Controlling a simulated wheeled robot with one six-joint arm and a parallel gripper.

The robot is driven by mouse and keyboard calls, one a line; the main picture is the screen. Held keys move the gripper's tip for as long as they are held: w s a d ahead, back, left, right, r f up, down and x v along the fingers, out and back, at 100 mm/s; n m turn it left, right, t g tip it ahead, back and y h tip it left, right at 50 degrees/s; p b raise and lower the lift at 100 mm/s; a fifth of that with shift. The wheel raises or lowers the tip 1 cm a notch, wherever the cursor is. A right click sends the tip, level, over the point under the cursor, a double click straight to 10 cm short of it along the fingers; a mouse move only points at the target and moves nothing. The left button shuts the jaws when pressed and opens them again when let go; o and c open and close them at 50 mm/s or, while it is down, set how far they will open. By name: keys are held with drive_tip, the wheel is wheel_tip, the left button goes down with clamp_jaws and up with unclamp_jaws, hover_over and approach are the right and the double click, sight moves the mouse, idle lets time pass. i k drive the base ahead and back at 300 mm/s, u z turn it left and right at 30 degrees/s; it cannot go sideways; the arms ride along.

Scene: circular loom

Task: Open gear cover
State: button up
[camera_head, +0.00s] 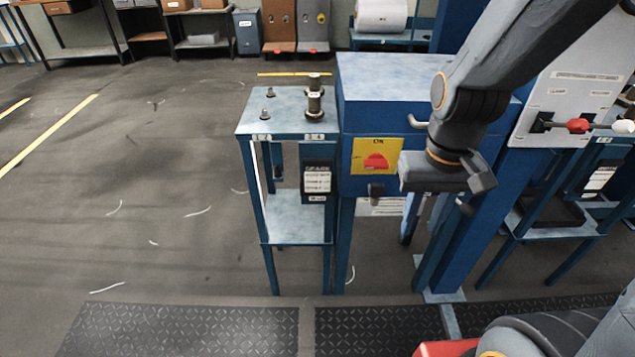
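A blue box (370,85) with a worn, pale top stands at the middle; it seems to be the gear cover housing, and it looks closed. A small pale handle (416,123) sticks out at the right of its front. My gripper (470,186) hangs in front of the box's right side, just right of and below the handle. It appears apart from the handle, though depth is hard to judge. Its fingers are seen edge-on, so their opening is unclear. My arm hides the box's right part.
A yellow plate with a red switch (375,161) is on the box's front. A small stand (285,125) with metal parts on top adjoins it at the left. A sloped grey panel (575,90) stands right. Open floor (130,180) lies left.

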sight(378, 93)
drive_tip(key=u, duration=0.25)
drive_tip(key=k, duration=0.45)
drive_tip(key=u, duration=1.2)
drive_tip(key=i, duration=0.75)
drive_tip(key=z, duration=0.8)
drive_tip(key=i, duration=0.6)
drive_tip(key=z, duration=0.65)
